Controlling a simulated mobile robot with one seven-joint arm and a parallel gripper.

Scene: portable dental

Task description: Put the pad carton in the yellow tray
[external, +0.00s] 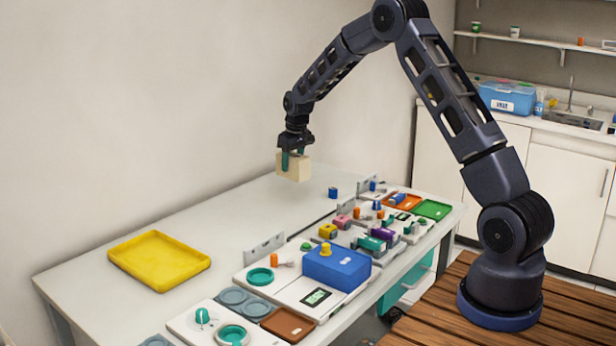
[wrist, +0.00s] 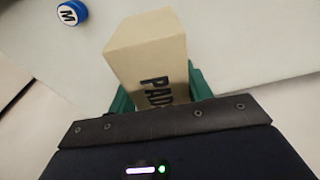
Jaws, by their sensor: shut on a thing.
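The pad carton (external: 295,168) is a tan box held in the air above the far part of the white table. In the wrist view the carton (wrist: 148,58) shows dark lettering reading "PAD". My gripper (external: 291,158) has green fingers and is shut on the carton; in the wrist view the fingers show on both sides of it. The yellow tray (external: 160,261) lies flat on the table at the left, empty and well apart from the carton.
Several small items, a blue box (external: 337,267), an orange tray (external: 401,200) and a green tray (external: 432,209) crowd the table's right side. A blue cap marked M (wrist: 72,12) lies near the carton in the wrist view. The table between the carton and yellow tray is clear.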

